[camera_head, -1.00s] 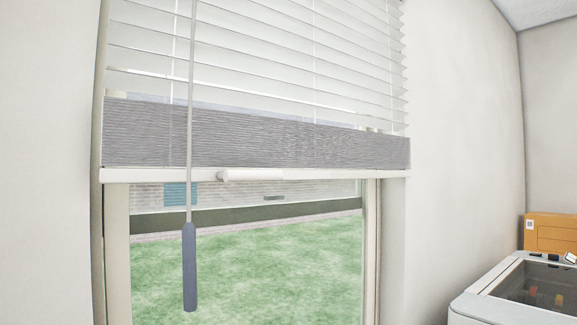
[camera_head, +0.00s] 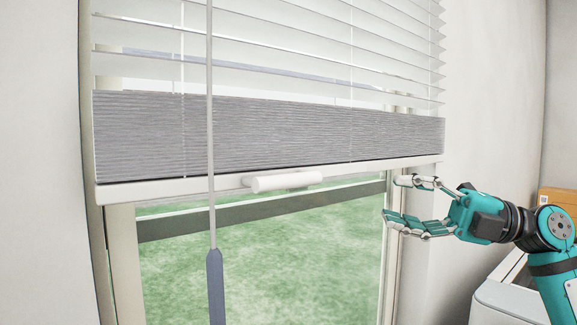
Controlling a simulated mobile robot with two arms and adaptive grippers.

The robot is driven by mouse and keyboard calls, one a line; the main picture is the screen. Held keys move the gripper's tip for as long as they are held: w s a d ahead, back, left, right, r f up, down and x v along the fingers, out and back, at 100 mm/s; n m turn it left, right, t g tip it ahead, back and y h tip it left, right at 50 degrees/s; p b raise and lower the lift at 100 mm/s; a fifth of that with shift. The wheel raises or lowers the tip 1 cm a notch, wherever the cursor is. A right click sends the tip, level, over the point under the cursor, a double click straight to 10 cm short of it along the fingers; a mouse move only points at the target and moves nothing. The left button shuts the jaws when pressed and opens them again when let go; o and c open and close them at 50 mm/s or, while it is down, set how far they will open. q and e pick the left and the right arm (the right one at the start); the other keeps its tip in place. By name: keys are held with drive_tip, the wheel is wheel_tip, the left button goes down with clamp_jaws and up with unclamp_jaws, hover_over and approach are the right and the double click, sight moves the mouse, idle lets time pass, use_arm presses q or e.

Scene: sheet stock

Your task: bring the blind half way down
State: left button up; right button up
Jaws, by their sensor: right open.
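The white slatted blind (camera_head: 300,58) hangs over the window, with a stack of grey slats (camera_head: 270,138) above its white bottom rail (camera_head: 165,190). A white handle (camera_head: 285,181) sticks out from the middle of the rail. Green ground shows through the glass below the rail. My right gripper (camera_head: 392,200) is open and empty, to the right of the handle and near the rail's right end, its fingers pointing left. It appears apart from the rail and handle. My left gripper is not in view.
A wand with a grey-blue grip (camera_head: 215,285) hangs in front of the blind, left of the handle. A pale machine (camera_head: 500,305) and an orange box (camera_head: 556,203) stand at the lower right, partly behind my right arm.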

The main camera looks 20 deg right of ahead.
drive_tip(key=s, duration=0.1)
drive_tip(key=p, duration=0.3)
approach(301, 182)
drive_tip(key=shift+n, duration=0.3)
drive_tip(key=p+x, duration=0.5)
drive_tip(key=x, duration=0.6)
drive_tip(key=shift+w+a, duration=0.2)
drive_tip(key=shift+a, duration=0.2)
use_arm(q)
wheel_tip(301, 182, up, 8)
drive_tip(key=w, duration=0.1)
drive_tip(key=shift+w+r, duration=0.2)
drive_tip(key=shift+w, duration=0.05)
use_arm(e)
clamp_jaws()
